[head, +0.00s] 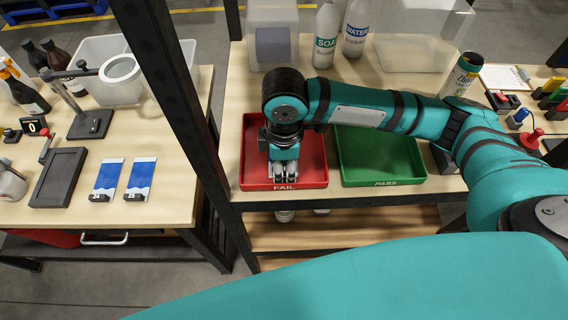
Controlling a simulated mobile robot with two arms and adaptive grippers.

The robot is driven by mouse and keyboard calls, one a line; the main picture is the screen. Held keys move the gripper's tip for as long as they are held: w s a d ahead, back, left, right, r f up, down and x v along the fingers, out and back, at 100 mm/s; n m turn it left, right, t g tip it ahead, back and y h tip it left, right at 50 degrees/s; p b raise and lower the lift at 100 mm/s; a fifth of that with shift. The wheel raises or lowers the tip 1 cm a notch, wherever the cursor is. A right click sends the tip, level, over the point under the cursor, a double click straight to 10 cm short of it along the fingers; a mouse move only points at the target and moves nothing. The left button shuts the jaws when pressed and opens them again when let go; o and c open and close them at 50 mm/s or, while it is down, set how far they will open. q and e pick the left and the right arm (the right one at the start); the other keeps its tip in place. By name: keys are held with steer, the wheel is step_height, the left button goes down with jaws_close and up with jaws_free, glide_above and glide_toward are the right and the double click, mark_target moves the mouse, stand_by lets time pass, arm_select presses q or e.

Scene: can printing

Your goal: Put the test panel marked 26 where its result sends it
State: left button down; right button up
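My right gripper (284,175) points down over the red tray marked FAIL (314,180). It hides the middle of the tray, and I cannot tell whether its fingers are open or shut or hold anything. No panel shows on the visible tray floor. The green tray marked PASS (380,160) stands just to the right and its visible part is empty. Two blue and white panels lie side by side on the left table, a left one (107,178) and a right one (141,177). Their dark number tags are too small to read surely. My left gripper is not in view.
A dark flat plate (59,178) and a magnifier stand (90,124) are on the left table (165,205). Bottles marked SOAP (325,42) and WATER (356,30) and clear bins stand behind the trays. A dark post (180,100) rises between the tables.

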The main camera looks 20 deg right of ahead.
step_height(320, 180, up, 12)
steer(key=b, duration=0.1)
steer(key=shift+b, duration=0.35)
stand_by(0.5)
